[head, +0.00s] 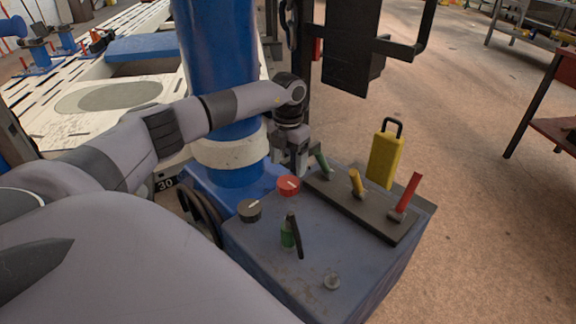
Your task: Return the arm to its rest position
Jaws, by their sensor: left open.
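My left arm reaches in from the left, past the blue column. Its left gripper (297,165) points down over the back left of the blue-grey box. The fingers are spread, and I see nothing held between them. They are close to a green-handled lever (323,166); I cannot tell whether they touch it. A red knob (288,186) sits on the box just below and in front of the gripper. My right gripper is not in view.
The blue-grey box (262,268) carries a black knob (250,210), a green-and-black lever (290,234), a yellow lever (357,184), a red lever (405,196) and a silver button (331,281). A yellow block with a handle (384,158) stands behind. The blue column (217,60) rises close by.

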